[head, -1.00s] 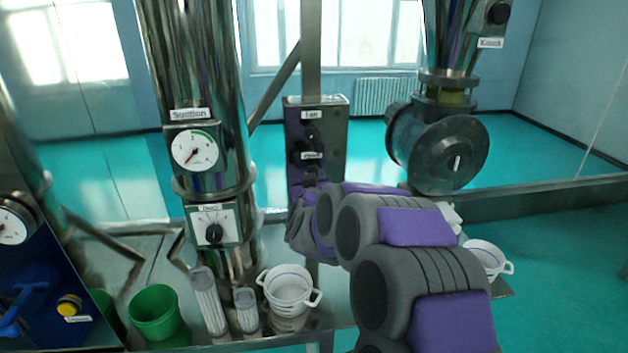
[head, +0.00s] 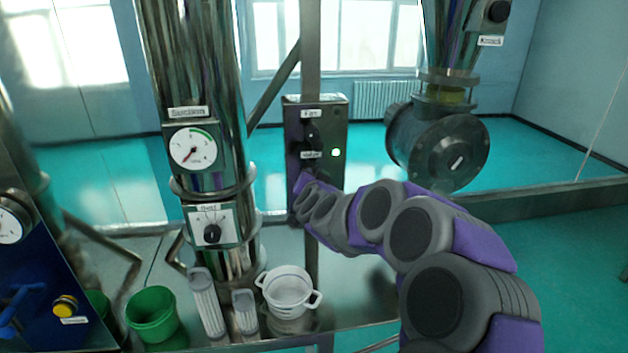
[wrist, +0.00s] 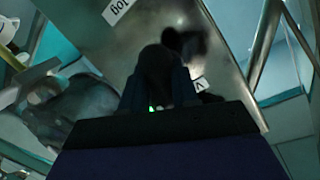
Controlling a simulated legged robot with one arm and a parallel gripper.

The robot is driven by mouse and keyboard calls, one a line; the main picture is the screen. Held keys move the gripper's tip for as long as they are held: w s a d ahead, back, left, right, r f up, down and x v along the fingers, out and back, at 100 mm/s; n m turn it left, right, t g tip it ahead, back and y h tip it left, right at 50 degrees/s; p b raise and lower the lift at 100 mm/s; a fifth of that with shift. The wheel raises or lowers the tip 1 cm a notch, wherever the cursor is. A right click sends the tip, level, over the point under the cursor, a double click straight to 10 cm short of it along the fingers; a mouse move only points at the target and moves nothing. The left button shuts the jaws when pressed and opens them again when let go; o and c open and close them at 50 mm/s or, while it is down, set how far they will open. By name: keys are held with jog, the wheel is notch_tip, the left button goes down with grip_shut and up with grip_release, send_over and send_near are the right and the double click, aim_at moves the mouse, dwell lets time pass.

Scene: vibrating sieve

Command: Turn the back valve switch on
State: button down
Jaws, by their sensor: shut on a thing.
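A grey metal switch box (head: 335,122) stands on the post behind the bench, with two dark knobs under small labels. The upper label seems to read "Fan"; the lower one is hard to read. A green lamp (head: 336,153) glows beside the lower label. My gripper (head: 304,180) is against the lower part of the box and covers most of the lower knob. In the wrist view my gripper (wrist: 158,92) is shut on the dark valve switch (wrist: 160,66), near a label starting with "V". The switch's exact angle is hidden.
A steel column with a gauge (head: 194,148) and a dial plate (head: 211,226) stands left of the box. A round flanged housing (head: 450,155) is at right.

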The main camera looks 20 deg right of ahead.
jog(key=shift+f, duration=0.25)
jog(key=c, duration=1.3)
grip_release()
jog(key=o, duration=0.3)
jog(key=shift+w, duration=0.15)
jog(key=shift+r, duration=0.1)
jog(key=shift+s+r, duration=0.1)
jog(key=shift+s, duration=0.1)
jog(key=shift+s+a, duration=0.1)
jog(key=shift+s, duration=0.1)
jog(key=v, duration=1.6)
jog(key=shift+s+r, duration=0.1)
jog(key=shift+s, duration=0.15)
